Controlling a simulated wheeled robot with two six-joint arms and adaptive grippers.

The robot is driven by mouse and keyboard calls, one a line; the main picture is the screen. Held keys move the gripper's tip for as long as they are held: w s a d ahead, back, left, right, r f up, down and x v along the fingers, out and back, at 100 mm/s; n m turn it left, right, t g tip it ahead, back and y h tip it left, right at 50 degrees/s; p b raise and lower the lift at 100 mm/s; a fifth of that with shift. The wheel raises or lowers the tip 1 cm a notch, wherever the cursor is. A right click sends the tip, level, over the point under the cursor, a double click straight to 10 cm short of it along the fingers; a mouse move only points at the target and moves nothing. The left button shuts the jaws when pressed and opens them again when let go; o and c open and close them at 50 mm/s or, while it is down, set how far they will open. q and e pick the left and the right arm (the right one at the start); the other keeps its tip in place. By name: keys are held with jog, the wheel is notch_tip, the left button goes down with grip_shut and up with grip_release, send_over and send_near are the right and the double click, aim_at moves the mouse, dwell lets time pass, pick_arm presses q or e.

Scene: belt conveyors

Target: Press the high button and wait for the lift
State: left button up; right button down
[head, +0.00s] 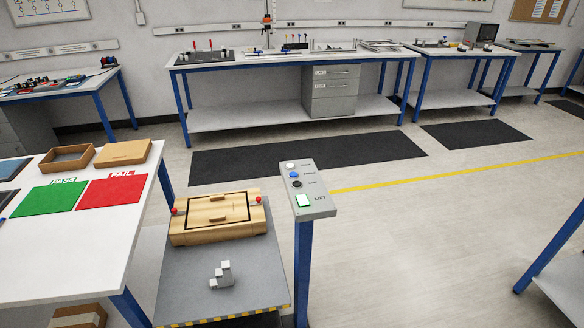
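A grey control panel (321,210) stands on a blue post (302,270) near the middle. It has a white button (290,165) at the top, then a blue one (294,174) and a black one (297,184). Their small labels are hard to read. Below them is a lit green-white square (303,201) beside the word LIFT. Left of the post is a grey lift platform (185,285) with a yellow-black striped front edge. A wooden box (218,217) with red knobs and a grey stepped block (222,275) rest on it. Neither gripper is in view.
A white table (95,240) at the left holds a green PASS mat (50,198), a red FAIL mat (112,191) and cardboard trays. Workbenches (270,60) line the back wall. A blue-legged table (550,262) is at the right edge. The floor right of the post is clear.

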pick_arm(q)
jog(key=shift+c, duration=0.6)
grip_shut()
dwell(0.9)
